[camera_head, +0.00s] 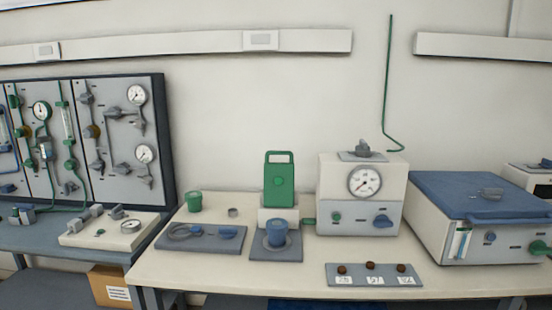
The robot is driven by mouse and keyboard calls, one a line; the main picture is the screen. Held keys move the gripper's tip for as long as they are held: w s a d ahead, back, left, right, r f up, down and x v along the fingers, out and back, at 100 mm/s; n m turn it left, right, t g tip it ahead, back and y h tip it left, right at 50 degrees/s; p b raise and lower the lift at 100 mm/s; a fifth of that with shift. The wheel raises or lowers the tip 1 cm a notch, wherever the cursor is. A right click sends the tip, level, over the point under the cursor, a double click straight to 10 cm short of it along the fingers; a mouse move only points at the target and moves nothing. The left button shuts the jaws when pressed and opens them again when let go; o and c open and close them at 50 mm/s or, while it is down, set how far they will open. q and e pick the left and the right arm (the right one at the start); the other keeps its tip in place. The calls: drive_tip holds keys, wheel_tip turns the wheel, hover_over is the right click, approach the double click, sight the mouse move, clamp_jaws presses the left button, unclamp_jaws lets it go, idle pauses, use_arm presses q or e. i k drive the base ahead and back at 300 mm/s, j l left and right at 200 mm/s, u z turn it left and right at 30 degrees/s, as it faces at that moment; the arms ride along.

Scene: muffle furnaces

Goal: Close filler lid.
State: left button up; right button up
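No part is clearly marked as the filler, and I cannot tell for certain which it is. A green upright piece with a slotted handle (279,185) stands on a small white block in the middle of the table. In front of it a blue cup (277,234) sits on a blue-grey base (263,251). The white box with a dial (336,196) to its right has a small grey fitting (362,149) on top. A blue lid (470,194) lies flat on the large white box at the right. Neither gripper is in view.
A blue-grey plate (190,246) with a green cup (194,201) behind it is at the left of the white table (180,276). A plate with three dark knobs (340,281) lies near the front edge. A gauge panel (107,160) stands at far left.

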sight(278, 178)
drive_tip(key=i+j, duration=0.15)
drive_tip(key=j, duration=0.15)
drive_tip(key=i+j, duration=0.15)
drive_tip(key=j, duration=0.15)
drive_tip(key=j+z, duration=0.1)
drive_tip(key=z, duration=0.25)
drive_tip(key=j+z, duration=0.1)
drive_tip(key=z, duration=0.3)
drive_tip(key=j+z, duration=0.15)
drive_tip(key=z, duration=0.2)
drive_tip(key=i, duration=0.05)
